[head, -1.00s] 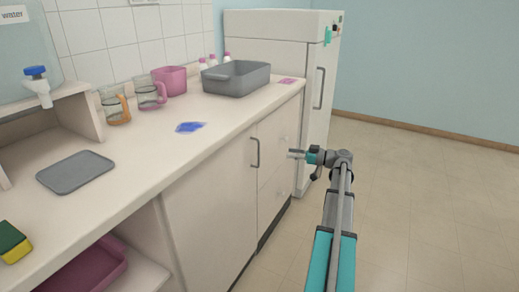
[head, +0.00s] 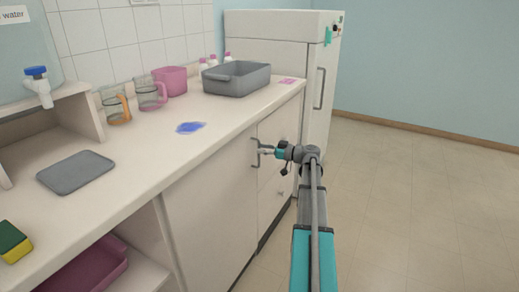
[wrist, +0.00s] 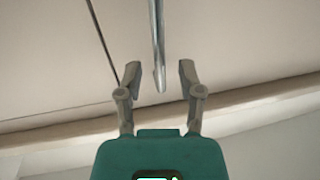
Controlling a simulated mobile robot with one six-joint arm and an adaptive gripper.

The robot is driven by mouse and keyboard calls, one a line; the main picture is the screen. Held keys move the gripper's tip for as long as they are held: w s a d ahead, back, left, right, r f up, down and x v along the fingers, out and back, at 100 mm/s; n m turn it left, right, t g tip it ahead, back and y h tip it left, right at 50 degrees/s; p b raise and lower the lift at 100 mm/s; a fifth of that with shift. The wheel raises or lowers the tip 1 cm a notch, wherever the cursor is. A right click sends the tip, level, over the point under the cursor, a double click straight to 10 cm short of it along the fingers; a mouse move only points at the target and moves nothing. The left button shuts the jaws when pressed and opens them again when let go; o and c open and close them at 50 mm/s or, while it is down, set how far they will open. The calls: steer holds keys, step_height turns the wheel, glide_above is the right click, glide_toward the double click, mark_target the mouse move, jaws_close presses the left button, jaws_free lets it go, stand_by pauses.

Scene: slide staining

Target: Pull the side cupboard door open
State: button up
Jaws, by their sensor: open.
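The side cupboard door (head: 212,215) is a cream panel under the counter, and it looks shut. Its grey bar handle (head: 254,153) stands upright near the door's right edge. In the wrist view the handle (wrist: 158,45) runs down from the top, its end showing between my fingertips. My gripper (head: 262,150) is at the handle in the head view, partly covering it. In the wrist view my gripper (wrist: 160,78) is open, one finger on each side of the handle, with gaps showing.
Drawers (head: 278,165) stand right of the door, and a white fridge (head: 300,70) beyond them. The counter (head: 130,175) above holds a grey basin (head: 236,80), jugs and a grey tray (head: 76,171). The floor (head: 410,200) to the right is clear.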

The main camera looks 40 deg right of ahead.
steer(key=shift+x, duration=0.85)
steer(key=shift+c, duration=0.2)
jaws_close()
